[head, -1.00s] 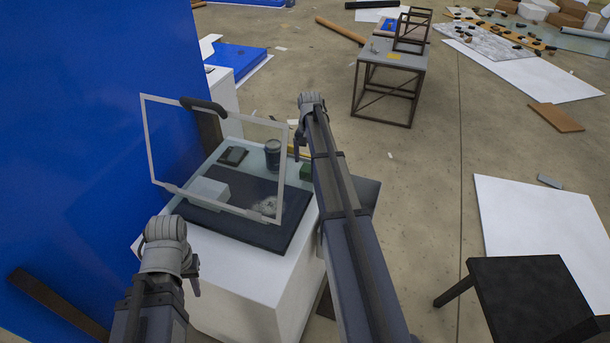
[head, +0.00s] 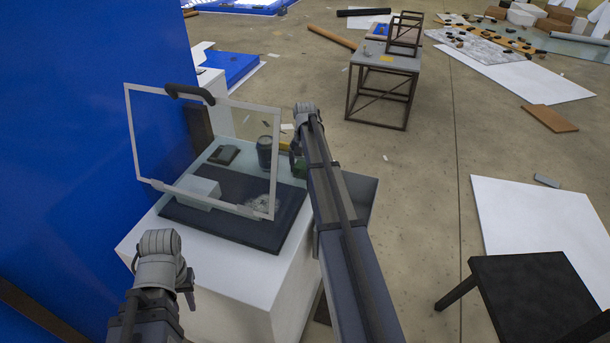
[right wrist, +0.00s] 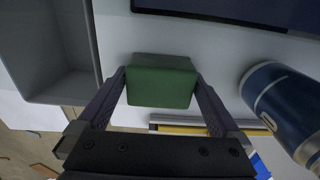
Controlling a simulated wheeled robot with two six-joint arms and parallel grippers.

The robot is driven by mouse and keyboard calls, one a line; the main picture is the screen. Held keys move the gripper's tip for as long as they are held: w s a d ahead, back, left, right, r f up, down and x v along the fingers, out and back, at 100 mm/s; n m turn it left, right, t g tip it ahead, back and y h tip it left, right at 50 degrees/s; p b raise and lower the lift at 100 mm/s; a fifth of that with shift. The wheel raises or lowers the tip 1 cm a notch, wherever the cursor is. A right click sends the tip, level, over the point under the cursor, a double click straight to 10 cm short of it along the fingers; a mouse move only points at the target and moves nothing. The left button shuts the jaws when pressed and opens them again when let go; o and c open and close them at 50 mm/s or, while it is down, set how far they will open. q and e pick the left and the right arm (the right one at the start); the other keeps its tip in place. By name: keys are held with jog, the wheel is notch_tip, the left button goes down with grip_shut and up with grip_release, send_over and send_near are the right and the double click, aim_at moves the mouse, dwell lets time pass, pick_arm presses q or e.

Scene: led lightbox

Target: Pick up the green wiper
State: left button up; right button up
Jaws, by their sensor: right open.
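The green wiper (right wrist: 161,82) is a small green block on a white surface in the right wrist view. It lies between the two fingers of my right gripper (right wrist: 160,76), which is open around it. In the head view the green wiper (head: 301,169) is mostly hidden behind my right arm, at the right side of the white stand's top. My right gripper (head: 294,158) is right at it there. My left gripper (head: 188,287) hangs off the left front of the stand, away from the wiper, and its jaw opening cannot be made out.
A raised clear framed lid (head: 204,207) with a dark handle stands over the dark lightbox panel (head: 225,229). A blue-grey cylinder (right wrist: 277,97) stands right of the wiper. A grey open bin (right wrist: 46,48) is to the left. A yellow-edged strip (right wrist: 182,129) lies close by.

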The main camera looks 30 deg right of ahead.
jog(key=c, duration=1.1)
jog(key=shift+r, duration=0.15)
notch_tip(320, 180, up, 10)
jog(key=p, duration=1)
